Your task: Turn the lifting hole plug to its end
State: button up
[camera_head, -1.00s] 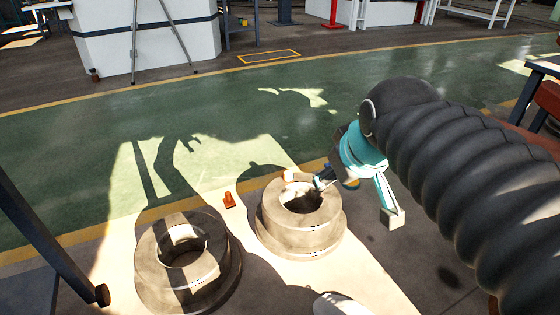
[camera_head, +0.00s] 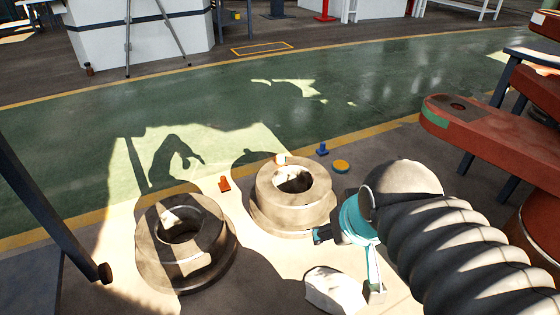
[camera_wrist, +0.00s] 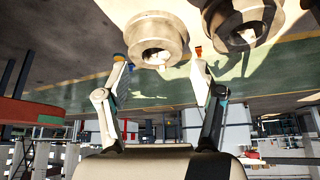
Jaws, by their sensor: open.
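I cannot tell for certain which piece is the lifting hole plug. The red arm (camera_head: 480,125) at the right has a dark round spot (camera_head: 458,106) on its top, like a hole or a plug in it. My gripper (camera_head: 347,264) is open and empty, with fingers spread, in front and to the right of the right-hand grey ring (camera_head: 293,212). It is well apart from the red arm. In the wrist view, my gripper (camera_wrist: 158,56) points towards the rings, and the red arm (camera_wrist: 40,112) shows at the left edge.
A second grey ring (camera_head: 185,245) stands to the left. Small loose pieces lie on the floor: an orange one (camera_head: 224,184), a blue one (camera_head: 322,149) and a yellow disc (camera_head: 341,166). The green floor (camera_head: 230,105) behind is clear. A dark bar (camera_head: 50,225) crosses at left.

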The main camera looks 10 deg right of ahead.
aim_at(280, 159)
jog(key=u, duration=0.35)
jog(key=i, duration=1.05)
jog(key=z, duration=0.5)
